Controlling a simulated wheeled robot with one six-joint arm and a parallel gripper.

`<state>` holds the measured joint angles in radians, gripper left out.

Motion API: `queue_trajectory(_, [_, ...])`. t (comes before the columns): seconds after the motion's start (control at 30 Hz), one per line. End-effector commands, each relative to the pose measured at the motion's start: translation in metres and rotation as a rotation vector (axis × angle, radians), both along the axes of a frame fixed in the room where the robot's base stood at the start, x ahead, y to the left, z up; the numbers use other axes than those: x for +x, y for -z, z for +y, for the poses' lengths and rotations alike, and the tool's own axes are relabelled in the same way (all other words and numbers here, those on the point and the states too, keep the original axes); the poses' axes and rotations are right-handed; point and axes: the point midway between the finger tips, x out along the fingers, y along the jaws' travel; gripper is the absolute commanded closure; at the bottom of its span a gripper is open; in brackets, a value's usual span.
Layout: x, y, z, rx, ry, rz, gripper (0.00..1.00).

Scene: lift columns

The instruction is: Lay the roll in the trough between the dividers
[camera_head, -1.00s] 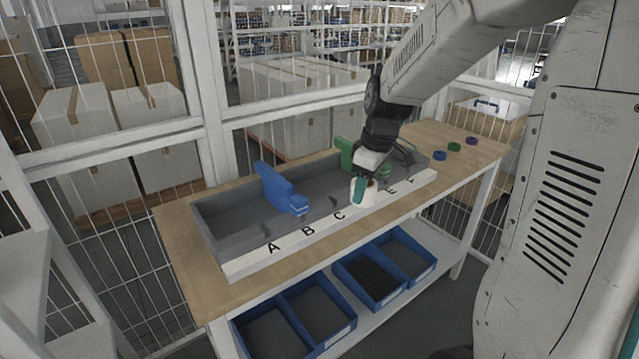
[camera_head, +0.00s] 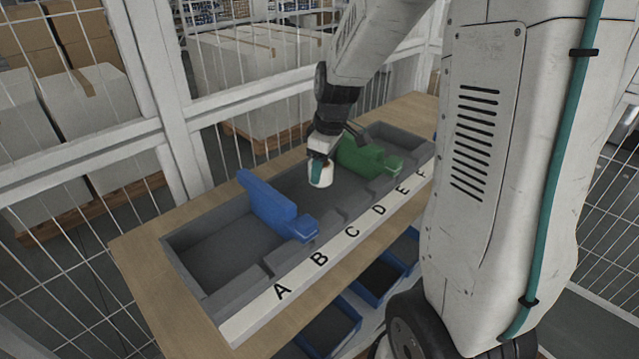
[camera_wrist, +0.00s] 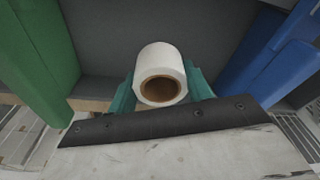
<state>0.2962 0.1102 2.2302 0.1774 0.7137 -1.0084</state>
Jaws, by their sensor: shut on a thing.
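My gripper (camera_head: 319,160) is shut on the white roll (camera_head: 322,178), with a teal finger against its side. In the wrist view the roll (camera_wrist: 161,62) sits between both teal fingers, its brown core facing the camera. The roll is over the grey trough (camera_head: 220,240), between the blue divider (camera_head: 270,207) on the left and the green divider (camera_head: 362,158) on the right, nearer the green one. In the wrist view the green divider (camera_wrist: 40,55) is left and the blue divider (camera_wrist: 275,60) right. I cannot tell whether the roll touches the trough floor.
A white strip lettered A to F (camera_head: 335,252) runs along the trough's front edge. The trough stands on a wooden table (camera_head: 140,245). Blue bins (camera_head: 335,325) sit on a shelf below. A wire fence (camera_head: 60,240) and a post stand behind.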

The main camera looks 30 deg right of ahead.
Motion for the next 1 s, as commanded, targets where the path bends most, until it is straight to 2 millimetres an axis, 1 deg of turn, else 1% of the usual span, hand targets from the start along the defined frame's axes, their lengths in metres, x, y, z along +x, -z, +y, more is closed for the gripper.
queue_trajectory(0.03, [0.0, 0.006, 0.0, 0.001, 0.0, 0.002, 0.77])
queue_trajectory(0.17, [0.0, 0.015, 0.0, 0.0, -0.001, 0.0, 0.77])
queue_trajectory(0.23, [0.0, 0.022, 0.0, 0.0, -0.001, 0.002, 0.77])
queue_trajectory(0.4, [0.0, 0.046, 0.001, 0.002, -0.002, 0.002, 0.77])
queue_trajectory(0.47, [0.001, 0.049, 0.001, 0.0, -0.003, 0.0, 0.77])
queue_trajectory(0.67, [0.001, 0.048, 0.001, -0.001, -0.003, -0.002, 0.77])
queue_trajectory(0.9, [0.0, 0.055, 0.001, 0.0, -0.003, 0.0, 0.77])
queue_trajectory(0.93, [0.0, 0.055, 0.001, 0.0, -0.003, 0.0, 0.47])
queue_trajectory(0.97, [0.001, 0.055, 0.001, 0.0, -0.003, 0.0, 0.39])
queue_trajectory(1.0, [0.001, 0.055, 0.001, 0.0, -0.003, 0.0, 0.28])
